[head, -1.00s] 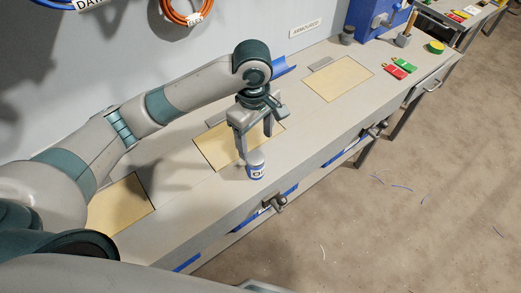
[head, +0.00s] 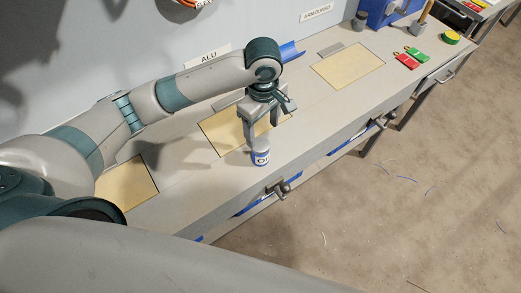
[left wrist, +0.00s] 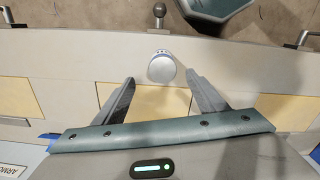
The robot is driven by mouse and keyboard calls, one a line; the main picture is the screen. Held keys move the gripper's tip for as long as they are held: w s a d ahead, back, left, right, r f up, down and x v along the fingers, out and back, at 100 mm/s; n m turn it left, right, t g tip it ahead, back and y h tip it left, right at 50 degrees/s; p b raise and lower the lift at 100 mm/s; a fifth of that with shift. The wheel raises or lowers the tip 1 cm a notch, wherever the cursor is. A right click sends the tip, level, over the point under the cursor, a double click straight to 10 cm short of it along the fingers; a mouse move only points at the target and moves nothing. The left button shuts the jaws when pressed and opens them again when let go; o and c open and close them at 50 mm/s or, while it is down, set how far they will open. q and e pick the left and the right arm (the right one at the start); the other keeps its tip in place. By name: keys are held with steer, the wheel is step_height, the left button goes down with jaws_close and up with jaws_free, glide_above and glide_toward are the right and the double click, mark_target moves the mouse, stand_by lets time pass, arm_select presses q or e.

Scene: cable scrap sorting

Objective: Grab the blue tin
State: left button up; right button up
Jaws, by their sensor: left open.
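The blue tin (head: 261,156), a small can with a blue and white label, stands upright near the front edge of the grey bench. In the left wrist view its round grey lid (left wrist: 161,69) shows just past the fingertips, centred between them. My left gripper (head: 262,136) is open and points down, with its fingers just above and behind the tin. In the left wrist view the two spread fingers of that gripper (left wrist: 160,79) hold nothing. I cannot tell whether a finger touches the tin. My right gripper is not in view.
Yellow mats (head: 348,66) lie along the bench (head: 205,185). Red (head: 406,61) and green (head: 415,53) tags and a green-and-yellow round item (head: 451,38) lie farther right. A clamp-like fitting (head: 279,188) sticks out from the bench front below the tin.

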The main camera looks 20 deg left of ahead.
mark_target(261, 144)
arm_select(q)
step_height(261, 144, down, 7)
steer(key=shift+r+p, duration=0.1)
steer(key=shift+p, duration=0.7)
steer(key=shift+f, duration=0.5)
steer(key=shift+s+a+f+p, duration=0.1)
steer(key=shift+a+f+p, duration=0.1)
steer(key=shift+f+p, duration=0.3)
steer(key=f, duration=0.1)
steer(key=f+p, duration=0.1)
steer(key=f, duration=0.1)
steer(key=shift+s+a, duration=0.1)
steer(key=shift+a, duration=0.1)
steer(key=shift+f, duration=0.6)
